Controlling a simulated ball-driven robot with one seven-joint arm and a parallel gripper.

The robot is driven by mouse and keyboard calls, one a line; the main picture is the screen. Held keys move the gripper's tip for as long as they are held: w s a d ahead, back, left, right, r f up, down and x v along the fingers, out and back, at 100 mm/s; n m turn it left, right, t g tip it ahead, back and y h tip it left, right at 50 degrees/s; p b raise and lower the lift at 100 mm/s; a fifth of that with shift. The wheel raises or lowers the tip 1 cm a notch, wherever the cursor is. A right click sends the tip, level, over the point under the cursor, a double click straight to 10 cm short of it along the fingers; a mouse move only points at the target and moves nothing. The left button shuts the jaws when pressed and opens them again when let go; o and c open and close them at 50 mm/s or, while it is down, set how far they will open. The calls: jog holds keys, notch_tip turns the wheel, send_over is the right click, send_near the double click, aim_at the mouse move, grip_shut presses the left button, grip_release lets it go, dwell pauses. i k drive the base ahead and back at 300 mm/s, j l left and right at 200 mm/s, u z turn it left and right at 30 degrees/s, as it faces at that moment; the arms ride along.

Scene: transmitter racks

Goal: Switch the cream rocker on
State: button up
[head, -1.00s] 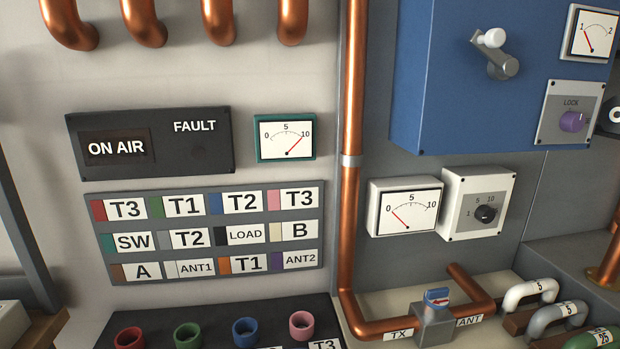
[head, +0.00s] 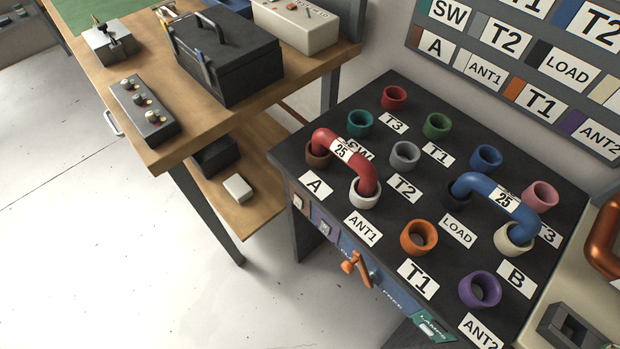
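Small switch-like parts sit on the front face of the black socket desk (head: 400,210). One pale switch (head: 298,203) is on a brownish plate near the left corner. A second pale switch (head: 325,229) is on a purplish plate beside it. A third pale one (head: 426,328) is on a green plate marked LAMPS, near the bottom edge. They are small and seen steeply from above, so I cannot tell which is the cream rocker or how any is set. My gripper is not in view.
An orange handle (head: 355,267) sticks out of the desk front. A red link (head: 347,160) and a blue link (head: 497,196) bridge sockets on top. A wooden bench (head: 200,110) with a black toolbox (head: 225,55) stands left. The pale floor (head: 100,240) is open at lower left.

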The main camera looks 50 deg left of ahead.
aim_at(297, 200)
jog(key=j+u, duration=0.1)
jog(key=u, duration=1.15)
